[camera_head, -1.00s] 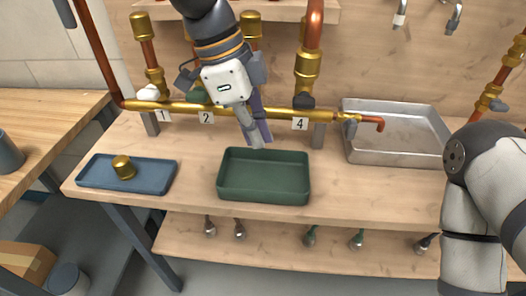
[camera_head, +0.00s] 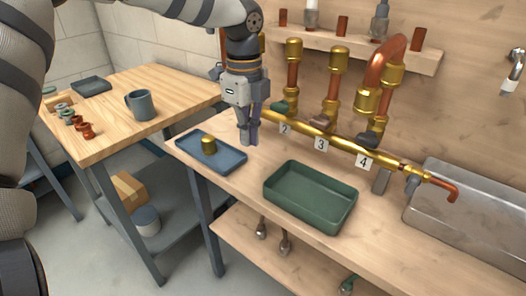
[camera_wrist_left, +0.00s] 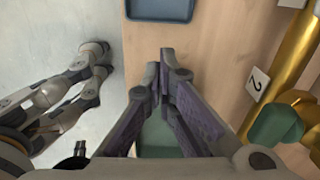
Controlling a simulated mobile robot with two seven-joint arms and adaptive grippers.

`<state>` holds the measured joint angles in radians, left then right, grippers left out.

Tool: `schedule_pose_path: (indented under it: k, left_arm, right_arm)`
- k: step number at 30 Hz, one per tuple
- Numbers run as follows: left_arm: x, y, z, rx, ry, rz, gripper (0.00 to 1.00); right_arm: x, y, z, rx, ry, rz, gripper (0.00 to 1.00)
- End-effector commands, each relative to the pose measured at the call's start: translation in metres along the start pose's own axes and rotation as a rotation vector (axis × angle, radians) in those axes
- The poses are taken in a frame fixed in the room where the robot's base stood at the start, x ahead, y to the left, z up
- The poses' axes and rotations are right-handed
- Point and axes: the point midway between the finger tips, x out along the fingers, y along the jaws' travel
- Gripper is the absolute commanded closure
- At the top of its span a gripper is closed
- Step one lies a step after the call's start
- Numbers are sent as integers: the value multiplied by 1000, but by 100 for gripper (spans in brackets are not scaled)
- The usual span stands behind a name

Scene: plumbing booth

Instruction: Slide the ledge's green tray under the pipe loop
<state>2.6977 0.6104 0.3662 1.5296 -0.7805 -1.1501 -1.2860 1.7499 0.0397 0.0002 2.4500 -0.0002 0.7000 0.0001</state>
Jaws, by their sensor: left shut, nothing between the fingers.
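The green tray (camera_head: 308,205) sits on the wooden ledge (camera_head: 255,228), in front of the brass pipe run. The copper pipe loop (camera_head: 384,62) bends above the valve marked 4, behind and right of the tray. My left gripper (camera_head: 249,141) is shut and empty, pointing down left of and behind the green tray, near the right end of the blue tray. In the left wrist view my shut fingers (camera_wrist_left: 165,65) stand over the ledge, partly covering the green tray (camera_wrist_left: 157,138).
The blue tray (camera_head: 226,160) with a brass fitting (camera_head: 208,145) lies on the ledge's left. A metal basin (camera_head: 470,213) stands right, under a copper spout (camera_head: 448,190). Numbered valves line the back. A side table (camera_head: 178,97) holds a mug (camera_head: 140,105).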

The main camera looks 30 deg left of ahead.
Motion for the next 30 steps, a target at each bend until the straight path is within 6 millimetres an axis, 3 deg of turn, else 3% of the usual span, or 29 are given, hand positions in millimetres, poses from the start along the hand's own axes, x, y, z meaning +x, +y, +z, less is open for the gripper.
schedule_pose_path:
  k: [3,11,18,30]
  left_arm:
    - [30,1,-1,1,2,10,100]
    - [87,1,-1,1,3,9,100]
    - [81,0,-36,3,1,-1,100]
    - [81,0,-42,0,2,-1,100]
  right_arm:
    - [5,0,3,0,-13,1,60]
    - [13,1,8,0,-37,2,60]
    - [8,0,5,0,-23,2,60]
    - [8,0,5,0,-23,1,60]
